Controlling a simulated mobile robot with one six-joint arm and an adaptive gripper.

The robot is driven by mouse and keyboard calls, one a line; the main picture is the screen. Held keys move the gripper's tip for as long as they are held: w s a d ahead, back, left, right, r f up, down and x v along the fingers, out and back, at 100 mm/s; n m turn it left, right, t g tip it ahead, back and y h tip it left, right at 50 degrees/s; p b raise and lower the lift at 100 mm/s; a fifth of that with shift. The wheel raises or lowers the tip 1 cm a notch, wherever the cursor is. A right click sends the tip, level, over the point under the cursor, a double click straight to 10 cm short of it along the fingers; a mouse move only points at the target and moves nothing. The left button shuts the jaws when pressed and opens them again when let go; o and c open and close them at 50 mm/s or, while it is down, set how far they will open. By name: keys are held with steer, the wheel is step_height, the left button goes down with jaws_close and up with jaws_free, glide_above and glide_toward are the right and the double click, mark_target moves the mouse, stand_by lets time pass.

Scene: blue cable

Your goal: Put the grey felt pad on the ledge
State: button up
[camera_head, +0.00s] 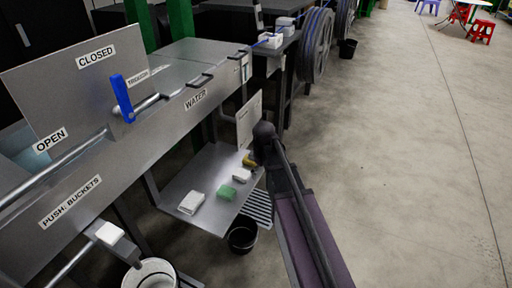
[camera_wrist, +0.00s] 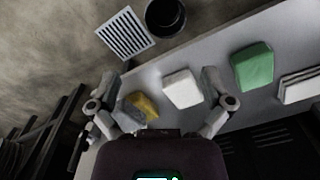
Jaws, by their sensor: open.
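No pad that is clearly grey felt stands out. On the low metal shelf (camera_head: 211,171) lie a folded pale stack (camera_head: 192,202), a green block (camera_head: 227,193), a small whitish pad (camera_head: 241,175) and a yellow block (camera_head: 249,161). I cannot tell which ledge is meant. Contact cannot be told. The green block (camera_wrist: 252,67) and pale stack (camera_wrist: 300,85) lie right of it. My arm hides the gripper in the head view.
A white block (camera_head: 110,233) sits on a small bracket above a white bucket (camera_head: 150,274). A black bucket (camera_head: 242,235) stands on the floor beside a grate (camera_head: 258,206). The metal trough with a blue lever (camera_head: 122,97) rises left. Floor is open right.

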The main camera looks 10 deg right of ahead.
steer(key=w+r+n+p, duration=0.5)
steer(key=w+r+p, duration=0.4)
steer(key=w, duration=0.6)
steer(key=shift+w+a+r+n, duration=0.3)
steer(key=shift+a+r, duration=0.05)
steer(key=shift+r, duration=0.4)
step_height(320, 180, down, 9)
steer(key=b, duration=0.8)
steer(key=shift+r+b, duration=0.2)
steer(key=shift+b, duration=0.1)
steer(key=shift+f+b, duration=2.6)
